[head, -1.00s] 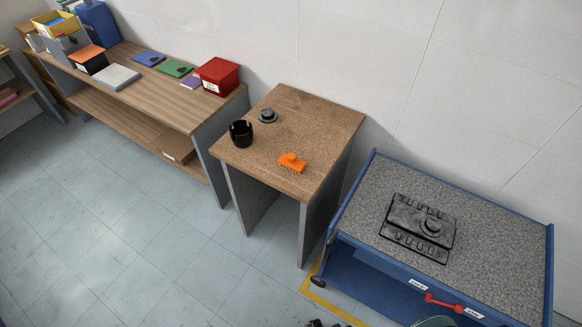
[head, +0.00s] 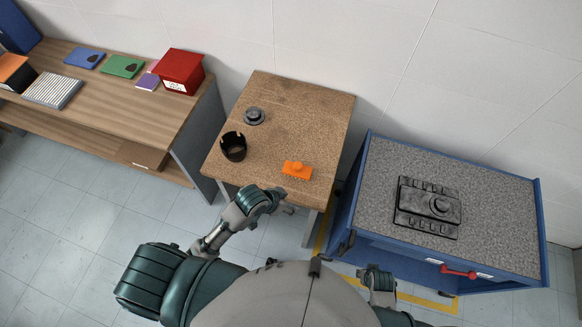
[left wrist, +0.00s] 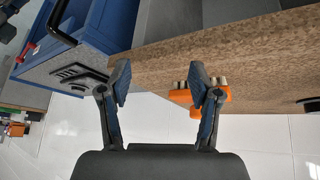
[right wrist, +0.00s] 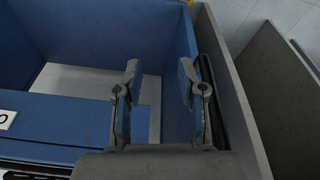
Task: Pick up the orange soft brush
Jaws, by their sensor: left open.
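The orange soft brush (head: 297,169) lies on the small brown table (head: 300,110), near its front right edge. It also shows in the left wrist view (left wrist: 180,97), partly behind one finger of my left gripper (left wrist: 160,85). In the head view my left gripper (head: 287,207) is at the table's front edge, in front of the brush and apart from it. It is open and empty. My right gripper (right wrist: 158,85) is open and empty in the right wrist view, in front of the blue cart's side.
A black cup (head: 233,147) and a dark round piece (head: 254,116) stand on the same table, left of the brush. The blue cart (head: 362,165) with a black moulded tray (head: 428,208) stands close on the right. A longer shelf table (head: 110,105) with a red box (head: 181,72) is at left.

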